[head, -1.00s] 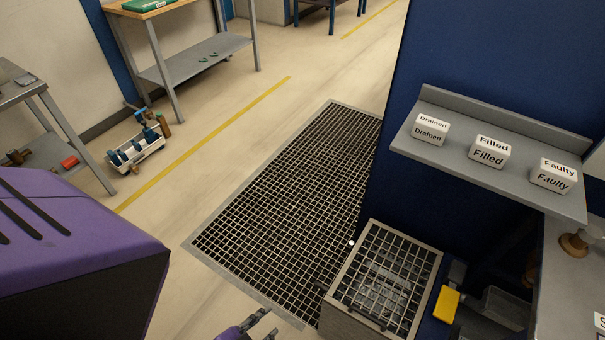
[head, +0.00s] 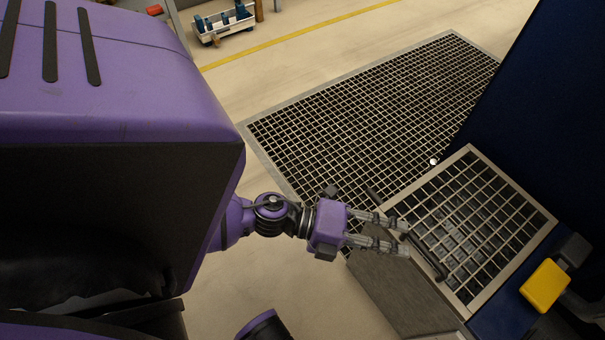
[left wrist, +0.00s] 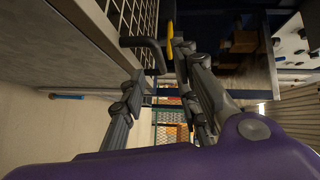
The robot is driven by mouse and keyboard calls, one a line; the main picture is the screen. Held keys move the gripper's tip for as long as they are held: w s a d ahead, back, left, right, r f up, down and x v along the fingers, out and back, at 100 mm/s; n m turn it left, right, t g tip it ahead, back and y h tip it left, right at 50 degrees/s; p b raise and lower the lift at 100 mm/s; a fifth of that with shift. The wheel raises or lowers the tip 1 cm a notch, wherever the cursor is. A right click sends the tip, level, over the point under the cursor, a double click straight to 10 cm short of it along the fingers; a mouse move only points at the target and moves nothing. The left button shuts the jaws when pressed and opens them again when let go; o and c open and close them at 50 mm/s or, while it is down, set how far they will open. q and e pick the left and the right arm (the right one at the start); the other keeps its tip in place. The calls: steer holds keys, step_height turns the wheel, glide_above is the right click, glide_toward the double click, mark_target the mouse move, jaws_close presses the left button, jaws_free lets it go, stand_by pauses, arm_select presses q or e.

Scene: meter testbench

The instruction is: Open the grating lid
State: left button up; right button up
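The grating lid (head: 480,222) is a light metal grid in a pale frame, lying flat and closed on a box (head: 400,292) at the right of the head view. A black bar handle (head: 428,257) sits along its near left edge. My left gripper (head: 407,238) is open, its two fingers pointing right with the tips close by the handle. In the left wrist view the handle (left wrist: 146,50) shows ahead of the spread fingers, with the lid's grid (left wrist: 128,18) above. Whether a fingertip touches the handle I cannot tell. My right gripper is not in view.
A large floor grating (head: 375,115) lies behind the box. A dark blue panel (head: 550,110) rises beyond the lid. A yellow block (head: 544,286) is right of the lid, and a small white ball (head: 433,161) is by its far left corner. A tool tray (head: 224,24) stands far off.

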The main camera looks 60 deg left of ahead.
mark_target(421, 251)
arm_select(q)
steer(key=shift+w+d+f+m, duration=0.15)
steer(key=shift+w+d+m, duration=0.15)
steer(key=shift+w+d, duration=0.2)
steer(key=x, duration=0.6)
steer(key=shift+w+d+f, duration=0.1)
steer(key=shift+w+d, duration=0.05)
steer(key=shift+d, duration=0.15)
jaws_close()
